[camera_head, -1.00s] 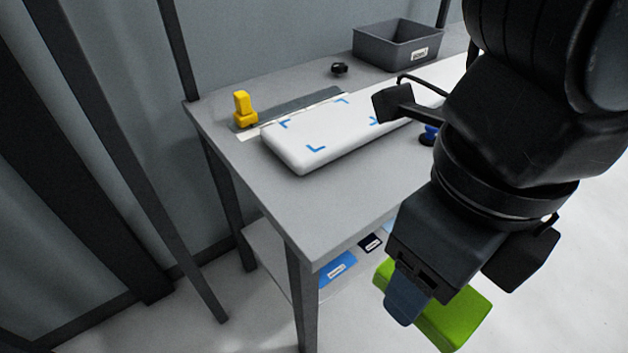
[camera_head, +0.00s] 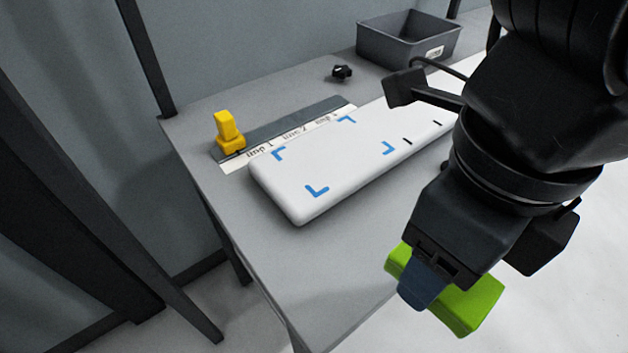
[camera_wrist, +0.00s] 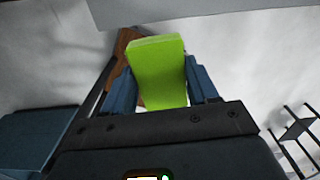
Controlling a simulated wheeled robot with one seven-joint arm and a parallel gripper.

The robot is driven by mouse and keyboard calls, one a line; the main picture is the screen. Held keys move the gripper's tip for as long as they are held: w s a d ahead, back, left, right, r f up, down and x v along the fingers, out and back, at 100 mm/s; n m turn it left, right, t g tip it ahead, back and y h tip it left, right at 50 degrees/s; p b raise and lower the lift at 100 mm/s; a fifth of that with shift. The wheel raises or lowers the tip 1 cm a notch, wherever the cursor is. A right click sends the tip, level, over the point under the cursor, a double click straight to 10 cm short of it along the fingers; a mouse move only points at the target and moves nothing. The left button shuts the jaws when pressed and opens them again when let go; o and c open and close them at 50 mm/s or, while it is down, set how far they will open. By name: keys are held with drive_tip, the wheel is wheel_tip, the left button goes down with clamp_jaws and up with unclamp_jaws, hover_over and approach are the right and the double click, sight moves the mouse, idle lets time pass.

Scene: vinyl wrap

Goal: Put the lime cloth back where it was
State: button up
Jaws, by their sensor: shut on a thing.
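The lime cloth (camera_head: 468,304) is a bright green folded block. My gripper (camera_head: 432,291) is shut on it and holds it in the air, just off the front right edge of the grey table (camera_head: 262,258). In the wrist view the lime cloth (camera_wrist: 158,72) sits between the two blue fingers of my gripper (camera_wrist: 160,88), with a finger on each side. The near finger hides part of the cloth in the head view.
A white board (camera_head: 340,160) with blue corner marks lies on the table. A black knob (camera_head: 341,73) and a grey bin (camera_head: 408,38) stand at the back. The table's front left is clear.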

drive_tip(key=shift+w, duration=0.15)
hover_over(318, 270)
wheel_tip(318, 270, down, 7)
drive_tip(key=shift+f, duration=1.8)
drive_tip(key=o, duration=0.9)
drive_tip(key=shift+o, duration=0.2)
drive_tip(key=shift+f, duration=0.1)
